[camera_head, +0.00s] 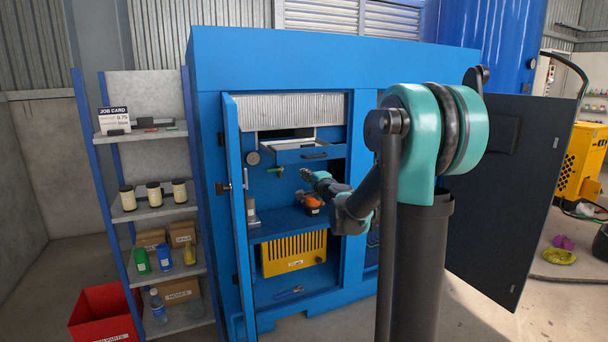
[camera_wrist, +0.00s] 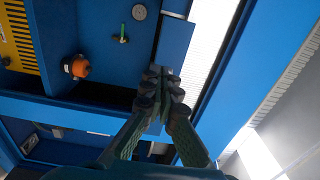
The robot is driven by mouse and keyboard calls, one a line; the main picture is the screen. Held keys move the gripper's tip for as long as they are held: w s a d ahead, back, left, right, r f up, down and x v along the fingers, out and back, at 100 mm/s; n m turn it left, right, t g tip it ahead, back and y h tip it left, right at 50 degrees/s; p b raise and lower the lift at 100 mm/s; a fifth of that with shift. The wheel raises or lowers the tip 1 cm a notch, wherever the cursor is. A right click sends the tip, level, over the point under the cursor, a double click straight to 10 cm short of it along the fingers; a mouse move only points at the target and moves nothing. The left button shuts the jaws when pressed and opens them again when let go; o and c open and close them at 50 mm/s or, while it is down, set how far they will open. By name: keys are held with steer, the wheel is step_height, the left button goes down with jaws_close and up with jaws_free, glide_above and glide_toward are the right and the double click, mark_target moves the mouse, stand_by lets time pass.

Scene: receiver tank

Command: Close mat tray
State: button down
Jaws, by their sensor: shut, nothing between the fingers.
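The mat tray (camera_head: 300,154) is a shallow blue drawer with a pale inside, sticking out of the blue cabinet below a ribbed grey panel. A dark handle (camera_head: 314,156) is on its front. My gripper (camera_head: 307,174) is shut and empty, just below the tray front in the head view. In the wrist view its fingertips (camera_wrist: 164,74) overlap the end of the tray's blue front (camera_wrist: 175,44); I cannot tell whether they touch. The handle is not clear in the wrist view.
The cabinet's narrow left door (camera_head: 235,200) and dark right door (camera_head: 500,190) stand open. Below the tray are a gauge (camera_head: 253,158), a green valve (camera_head: 275,170), an orange part (camera_head: 313,201) on a shelf and a yellow grille box (camera_head: 294,254). A shelf rack stands left.

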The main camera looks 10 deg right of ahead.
mark_target(291, 163)
steer(key=x, duration=1.1)
steer(key=shift+w, duration=0.1)
